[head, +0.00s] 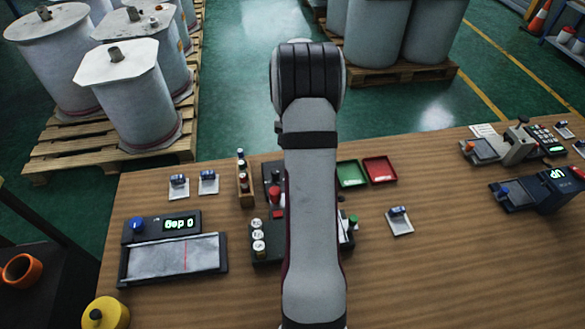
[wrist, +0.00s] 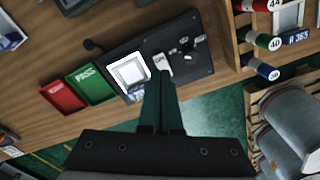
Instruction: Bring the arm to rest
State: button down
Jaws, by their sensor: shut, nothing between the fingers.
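My arm (head: 312,190) stands upright through the middle of the head view, over the wooden workbench (head: 380,285). My gripper is hidden behind the arm there. In the wrist view my gripper (wrist: 166,84) is shut, its two dark fingers together and empty. Beyond the fingers is a dark test station (wrist: 195,66) with a lit white square (wrist: 129,70). I cannot tell how far the fingertips are above it.
A green tray (head: 351,174) and a red tray (head: 380,170) lie right of the arm. A bottle rack (head: 244,188) and a display unit (head: 172,257) stand left. Devices (head: 540,190) fill the right edge. Bare wood lies at front right.

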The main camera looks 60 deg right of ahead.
notch_tip(320, 180, up, 2)
jog(key=shift+r, duration=0.1)
dwell(0.4)
jog(key=a+r+n, duration=0.3)
jog(key=a+r, duration=0.2)
jog(key=a, duration=0.8)
jog(key=a+r+n, duration=0.2)
jog(key=a+r, duration=0.4)
jog(key=a, duration=0.7)
jog(key=s+a+n+y, duration=0.1)
jog(key=s+a+n, duration=0.3)
jog(key=s+a, duration=0.9)
jog(key=shift+s+a+f+y, duration=0.25)
jog(key=shift+s+f+y, duration=0.15)
jog(key=shift+s, duration=0.25)
